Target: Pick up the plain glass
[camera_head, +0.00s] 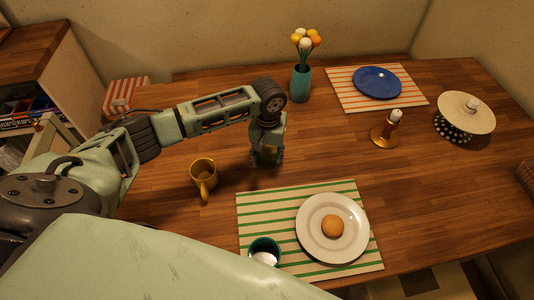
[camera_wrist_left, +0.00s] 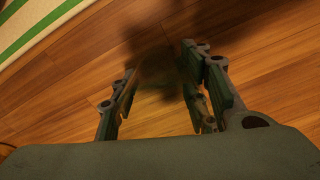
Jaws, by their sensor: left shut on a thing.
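The plain glass (camera_wrist_left: 158,88) shows only faintly in the left wrist view, as a dim see-through shape between the fingers. My left gripper (camera_head: 266,158) points down at the middle of the wooden table. It is shut on the glass, with its two fingers (camera_wrist_left: 163,98) on either side of it. In the head view the gripper mostly hides the glass. I cannot tell whether the glass touches the table. My right gripper is in neither view.
A yellow mug (camera_head: 204,180) stands left of the gripper. In front are a striped placemat (camera_head: 262,212), a white plate (camera_head: 312,240) with a bun (camera_head: 332,226), and a teal cup (camera_head: 264,246). Behind stands a flower vase (camera_head: 300,84). A candle holder (camera_head: 384,136) stands to the right.

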